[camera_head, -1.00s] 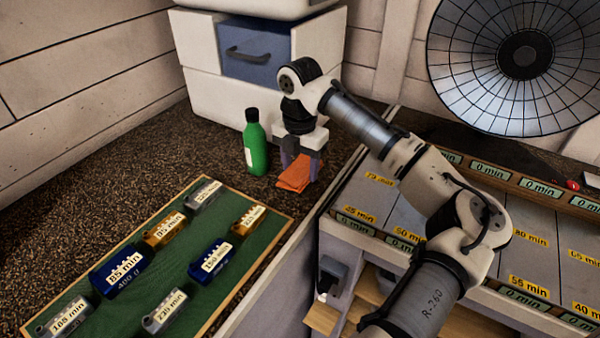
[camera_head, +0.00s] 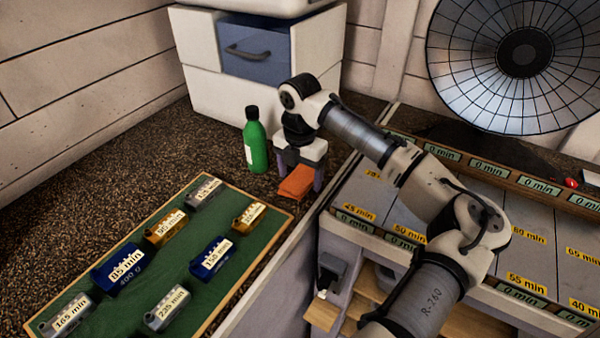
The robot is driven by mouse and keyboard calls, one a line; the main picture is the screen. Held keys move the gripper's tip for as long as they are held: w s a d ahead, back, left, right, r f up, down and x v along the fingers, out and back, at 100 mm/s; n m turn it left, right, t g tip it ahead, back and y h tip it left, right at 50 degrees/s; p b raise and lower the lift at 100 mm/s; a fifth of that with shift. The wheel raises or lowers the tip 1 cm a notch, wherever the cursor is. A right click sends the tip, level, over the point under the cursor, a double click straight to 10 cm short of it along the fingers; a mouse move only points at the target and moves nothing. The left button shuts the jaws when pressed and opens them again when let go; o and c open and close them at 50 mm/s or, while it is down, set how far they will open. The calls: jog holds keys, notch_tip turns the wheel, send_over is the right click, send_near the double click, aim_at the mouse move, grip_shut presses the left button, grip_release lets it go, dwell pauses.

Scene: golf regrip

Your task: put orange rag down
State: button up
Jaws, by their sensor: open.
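The orange rag (camera_head: 296,183) lies folded on the dark speckled counter, just right of the green bottle. My gripper (camera_head: 299,180) points down over the rag. Its purple-grey fingers are spread apart, one on each side of the rag. The fingers appear clear of the cloth, though the far side of the rag is partly hidden by the gripper.
A green bottle (camera_head: 255,142) stands close left of my gripper. A green board (camera_head: 190,290) with several labelled blocks lies at the front left. A white cabinet with a blue drawer (camera_head: 255,52) stands behind. A shelf unit with time labels (camera_head: 500,215) is at the right.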

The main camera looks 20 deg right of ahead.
aim_at(299, 175)
jog(key=shift+r, duration=0.1)
notch_tip(299, 175, up, 12)
jog(key=b, duration=0.2)
jog(key=shift+a, duration=0.1)
dwell(0.4)
